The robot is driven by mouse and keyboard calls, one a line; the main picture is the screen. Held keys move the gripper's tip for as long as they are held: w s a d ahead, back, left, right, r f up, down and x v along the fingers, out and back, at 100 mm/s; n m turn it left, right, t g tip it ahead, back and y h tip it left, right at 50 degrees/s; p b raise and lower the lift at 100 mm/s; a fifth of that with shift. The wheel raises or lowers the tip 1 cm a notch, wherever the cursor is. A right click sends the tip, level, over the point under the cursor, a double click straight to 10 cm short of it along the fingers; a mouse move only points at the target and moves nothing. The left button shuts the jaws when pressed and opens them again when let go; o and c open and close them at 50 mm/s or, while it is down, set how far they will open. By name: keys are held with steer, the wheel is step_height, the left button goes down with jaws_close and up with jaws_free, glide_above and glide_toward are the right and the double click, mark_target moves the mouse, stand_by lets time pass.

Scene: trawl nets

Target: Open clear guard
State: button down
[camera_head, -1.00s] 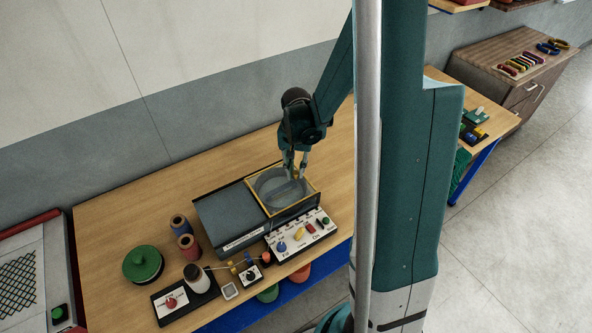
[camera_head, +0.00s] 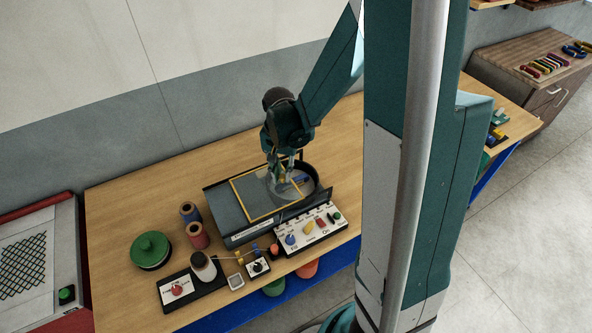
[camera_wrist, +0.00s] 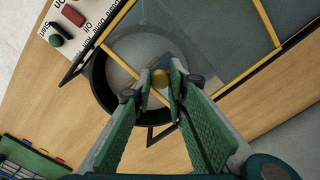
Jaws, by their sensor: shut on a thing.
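The clear guard (camera_head: 251,196) is a see-through panel with a yellow frame on top of a grey machine (camera_head: 222,215). It has slid left, so it covers the left part of the machine and only part of the round bowl (camera_head: 312,176), whose right side is uncovered. In the wrist view the guard (camera_wrist: 222,30) fills the upper right and the dark-rimmed bowl (camera_wrist: 97,78) shows beside it. My gripper (camera_head: 281,179) is at the guard's right edge.
A white control panel (camera_head: 291,228) with coloured knobs is on the machine's front. The table is clear behind and right of the machine.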

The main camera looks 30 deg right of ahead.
mark_target(261, 191)
steer(key=a+b, duration=0.1)
steer(key=a, duration=0.7)
steer(key=shift+a, duration=0.3)
steer(key=c, duration=2.3)
jaws_free()
steer(key=shift+o, duration=0.2)
steer(key=shift+r, duration=0.2)
step_height(261, 191, up, 12)
steer(key=shift+f, duration=0.2)
steer(key=shift+s, duration=0.1)
